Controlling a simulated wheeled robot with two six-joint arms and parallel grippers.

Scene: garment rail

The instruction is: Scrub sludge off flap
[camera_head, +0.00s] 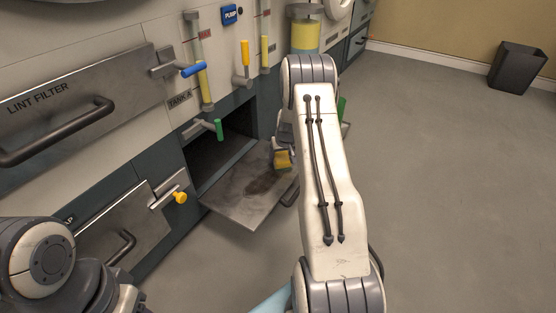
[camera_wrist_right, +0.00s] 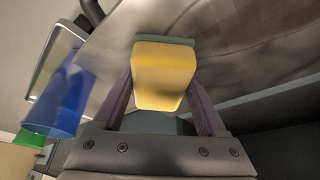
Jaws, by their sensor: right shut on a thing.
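The flap (camera_head: 232,202) is a grey metal panel folded down from an open compartment in the machine front. Dark brown sludge (camera_head: 262,184) smears its surface near the middle and right. My right gripper (camera_head: 281,150) is over the flap's far right part, partly hidden by my arm. It is shut on a yellow sponge (camera_head: 283,160). In the right wrist view the sponge (camera_wrist_right: 163,78) sits between both fingers, its green scrubbing side facing the smeared flap (camera_wrist_right: 245,35). Whether it touches the flap is hard to tell. My left arm shows at lower left, its gripper out of view.
Above the flap are a green-handled lever (camera_head: 218,129), a blue-handled lever (camera_head: 194,70) and gauge tubes. A yellow knob (camera_head: 180,197) juts out at left. Blue (camera_wrist_right: 62,100) and green (camera_wrist_right: 28,138) objects stand beside the gripper in the wrist view.

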